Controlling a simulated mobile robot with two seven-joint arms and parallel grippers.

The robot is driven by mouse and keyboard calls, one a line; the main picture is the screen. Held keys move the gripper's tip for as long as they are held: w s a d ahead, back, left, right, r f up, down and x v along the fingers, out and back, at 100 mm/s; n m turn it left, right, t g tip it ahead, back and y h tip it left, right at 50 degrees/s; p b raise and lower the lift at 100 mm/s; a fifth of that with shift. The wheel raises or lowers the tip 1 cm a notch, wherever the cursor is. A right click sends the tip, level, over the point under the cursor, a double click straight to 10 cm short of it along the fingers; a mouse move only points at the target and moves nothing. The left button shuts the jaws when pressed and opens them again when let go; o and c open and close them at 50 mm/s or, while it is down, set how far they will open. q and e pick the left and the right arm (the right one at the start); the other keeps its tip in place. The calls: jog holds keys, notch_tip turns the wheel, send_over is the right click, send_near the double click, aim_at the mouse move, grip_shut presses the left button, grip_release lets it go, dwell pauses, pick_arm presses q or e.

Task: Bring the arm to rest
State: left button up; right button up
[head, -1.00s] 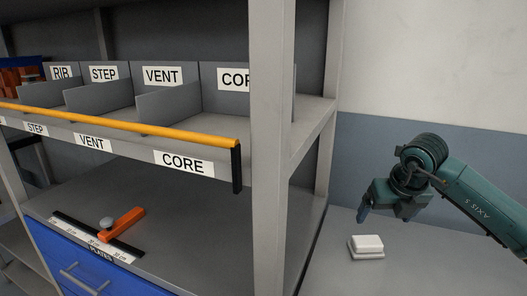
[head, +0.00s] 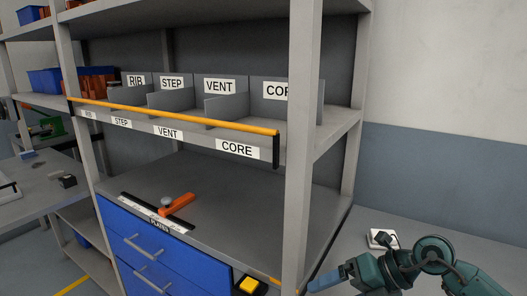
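My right arm comes in from the lower right, teal with a dark round joint. Its gripper (head: 325,281) points left, low in the picture, with a blue finger close to the foot of the grey shelf post. I cannot tell from this angle whether its fingers are open or shut. Nothing held shows at its tip. My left gripper is not in view.
A shelf post (head: 300,150) stands left of the gripper. An orange tool (head: 177,205) lies on the lower shelf top above blue drawers (head: 170,262). Labelled bins (head: 220,88) sit above.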

jog(key=s+a+r+m+t+y+p, duration=0.1)
jog(key=s+a+r+m+y, duration=0.3)
jog(key=a+y, duration=0.4)
jog(key=s+d+f+m+t+h+p, duration=0.1)
jog(key=d+f+m+t+h, duration=0.2)
jog(key=m, duration=0.4)
jog(key=d+f+m+t+h, duration=0.1)
jog(key=f+m+t+h, duration=0.15)
jog(key=m+t, duration=0.45)
jog(key=s+d+f+m+t+h+p, duration=0.1)
jog(key=f+m+t+h, duration=0.2)
jog(key=m, duration=0.5)
jog(key=s+d+f+m+g+h, duration=0.3)
jog(key=s+f+m+g+h, duration=0.2)
jog(key=s+f, duration=0.6)
jog(key=f+m, duration=0.1)
jog(key=m, duration=0.1)
jog(key=shift+m+g+h, duration=0.35)
jog(key=shift+m+g, duration=0.05)
jog(key=shift+s+f, duration=0.1)
